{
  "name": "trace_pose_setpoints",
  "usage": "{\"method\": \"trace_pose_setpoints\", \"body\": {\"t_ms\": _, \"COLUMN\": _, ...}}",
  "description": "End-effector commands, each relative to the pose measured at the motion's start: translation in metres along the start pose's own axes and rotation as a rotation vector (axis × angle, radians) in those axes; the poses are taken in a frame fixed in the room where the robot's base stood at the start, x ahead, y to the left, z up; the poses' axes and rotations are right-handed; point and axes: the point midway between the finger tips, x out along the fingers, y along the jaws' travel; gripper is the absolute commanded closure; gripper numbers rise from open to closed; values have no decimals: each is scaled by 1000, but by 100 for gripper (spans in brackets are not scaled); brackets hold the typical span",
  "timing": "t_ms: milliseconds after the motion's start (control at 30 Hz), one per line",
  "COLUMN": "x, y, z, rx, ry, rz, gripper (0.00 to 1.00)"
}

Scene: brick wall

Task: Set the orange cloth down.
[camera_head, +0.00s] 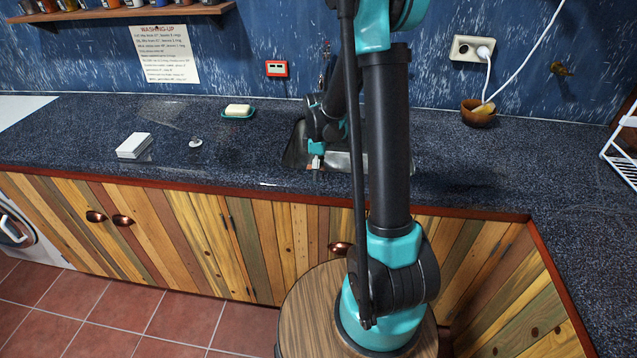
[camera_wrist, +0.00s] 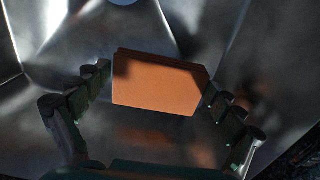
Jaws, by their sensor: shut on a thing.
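The orange cloth (camera_wrist: 155,88) is a flat block-like piece in the middle of the wrist view. My gripper (camera_wrist: 158,82) is shut on it, with one finger at its left edge and one at its right edge. Grey metal walls of the sink (camera_wrist: 230,45) surround it, and an orange reflection shows on the metal below. In the head view my gripper (camera_head: 316,163) points down over the sink (camera_head: 294,153). The cloth is not visible there. I cannot tell whether it touches the sink bottom.
A wooden bowl (camera_head: 478,113) and a white rack (camera_head: 622,150) are to the right.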

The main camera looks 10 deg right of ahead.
Motion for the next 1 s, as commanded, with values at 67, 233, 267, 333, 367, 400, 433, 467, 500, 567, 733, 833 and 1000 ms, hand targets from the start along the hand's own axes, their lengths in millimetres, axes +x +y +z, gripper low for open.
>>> {"method": "trace_pose_setpoints", "body": {"t_ms": 67, "x": 4, "y": 0, "z": 0, "rx": 0, "ry": 0, "rz": 0, "gripper": 30}}
{"method": "trace_pose_setpoints", "body": {"t_ms": 233, "x": 24, "y": 0, "z": 0, "rx": 0, "ry": 0, "rz": 0, "gripper": 30}}
{"method": "trace_pose_setpoints", "body": {"t_ms": 267, "x": 28, "y": 0, "z": 0, "rx": 0, "ry": 0, "rz": 0, "gripper": 30}}
{"method": "trace_pose_setpoints", "body": {"t_ms": 333, "x": 35, "y": 0, "z": 0, "rx": 0, "ry": 0, "rz": 0, "gripper": 30}}
{"method": "trace_pose_setpoints", "body": {"t_ms": 367, "x": 37, "y": 0, "z": 0, "rx": 0, "ry": 0, "rz": 0, "gripper": 30}}
{"method": "trace_pose_setpoints", "body": {"t_ms": 400, "x": 40, "y": 0, "z": 0, "rx": 0, "ry": 0, "rz": 0, "gripper": 30}}
{"method": "trace_pose_setpoints", "body": {"t_ms": 433, "x": 41, "y": 0, "z": 0, "rx": 0, "ry": 0, "rz": 0, "gripper": 30}}
{"method": "trace_pose_setpoints", "body": {"t_ms": 467, "x": 41, "y": 0, "z": 0, "rx": 0, "ry": 0, "rz": 0, "gripper": 30}}
{"method": "trace_pose_setpoints", "body": {"t_ms": 500, "x": 42, "y": 0, "z": 0, "rx": 0, "ry": 0, "rz": 0, "gripper": 30}}
{"method": "trace_pose_setpoints", "body": {"t_ms": 567, "x": 41, "y": 0, "z": 0, "rx": 0, "ry": 0, "rz": 0, "gripper": 30}}
{"method": "trace_pose_setpoints", "body": {"t_ms": 733, "x": 42, "y": 0, "z": 0, "rx": 0, "ry": 0, "rz": 0, "gripper": 30}}
{"method": "trace_pose_setpoints", "body": {"t_ms": 833, "x": 44, "y": 0, "z": 0, "rx": 0, "ry": 0, "rz": 0, "gripper": 4}}
{"method": "trace_pose_setpoints", "body": {"t_ms": 1000, "x": 44, "y": 0, "z": 0, "rx": 0, "ry": 0, "rz": 0, "gripper": 0}}
